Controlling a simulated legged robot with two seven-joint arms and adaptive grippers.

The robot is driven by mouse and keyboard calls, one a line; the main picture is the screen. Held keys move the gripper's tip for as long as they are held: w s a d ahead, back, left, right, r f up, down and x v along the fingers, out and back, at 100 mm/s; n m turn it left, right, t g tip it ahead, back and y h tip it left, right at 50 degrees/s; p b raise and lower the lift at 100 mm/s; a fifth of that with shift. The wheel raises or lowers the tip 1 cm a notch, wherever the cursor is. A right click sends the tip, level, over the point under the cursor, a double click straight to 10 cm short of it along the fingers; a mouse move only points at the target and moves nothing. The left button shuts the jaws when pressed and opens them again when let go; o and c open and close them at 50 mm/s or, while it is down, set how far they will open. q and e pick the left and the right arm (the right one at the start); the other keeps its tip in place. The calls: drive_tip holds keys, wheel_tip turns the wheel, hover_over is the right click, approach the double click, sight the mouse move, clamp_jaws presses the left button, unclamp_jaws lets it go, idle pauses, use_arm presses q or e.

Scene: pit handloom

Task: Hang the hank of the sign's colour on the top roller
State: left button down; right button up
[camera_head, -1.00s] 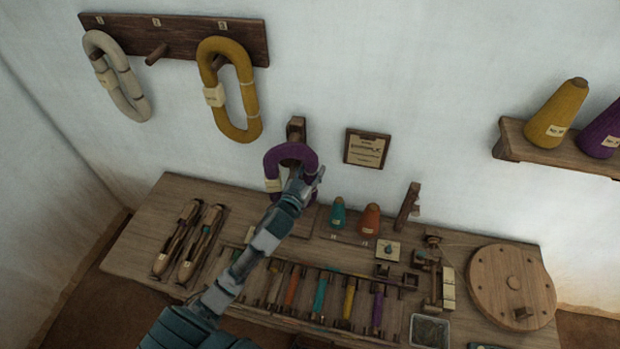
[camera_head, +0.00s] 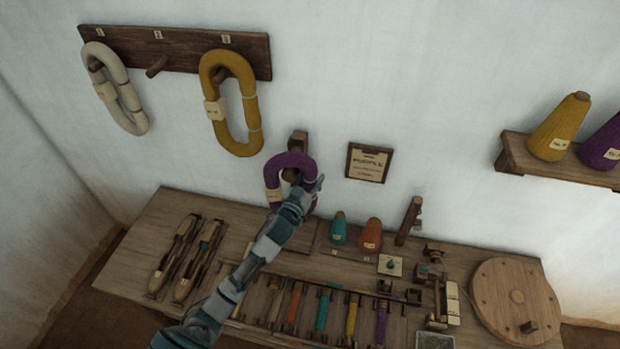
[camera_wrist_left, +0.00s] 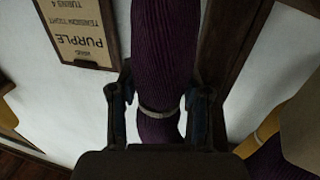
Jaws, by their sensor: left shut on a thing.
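The purple hank (camera_head: 274,178) is at a dark wooden wall bracket (camera_head: 298,140); a dark roller end (camera_head: 290,175) shows inside its loop. I cannot tell whether the roller bears it. My left gripper (camera_head: 308,190) is shut on the loop's right strand. In the left wrist view the purple strand (camera_wrist_left: 165,50), with a pale tie band, runs between the two fingers (camera_wrist_left: 160,112). The sign (camera_head: 368,163) on the wall, right of the bracket, reads PURPLE in the wrist view (camera_wrist_left: 85,30). My right gripper is not in view.
A peg rack (camera_head: 190,42) holds a cream hank (camera_head: 130,100) and a yellow hank (camera_head: 248,115); its middle peg is bare. The bench (camera_head: 160,215) below carries shuttles, spools, cones and a round wooden disc (camera_head: 515,300). A shelf (camera_head: 520,165) with cones is at right.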

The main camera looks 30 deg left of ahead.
use_arm(q)
drive_tip(key=c, duration=0.6)
unclamp_jaws()
drive_tip(key=shift+d+f, duration=0.1)
drive_tip(key=shift+f, duration=0.55)
drive_tip(key=shift+c, duration=0.2)
drive_tip(key=shift+o, duration=1)
drive_tip(key=shift+w, duration=0.35)
drive_tip(key=shift+s+r, duration=0.15)
drive_tip(key=shift+r, duration=0.05)
drive_tip(key=shift+s, duration=0.2)
drive_tip(key=s, duration=1.1)
drive_tip(key=shift+s+d, duration=0.15)
drive_tip(key=shift+d, duration=0.1)
drive_tip(key=shift+f, duration=0.1)
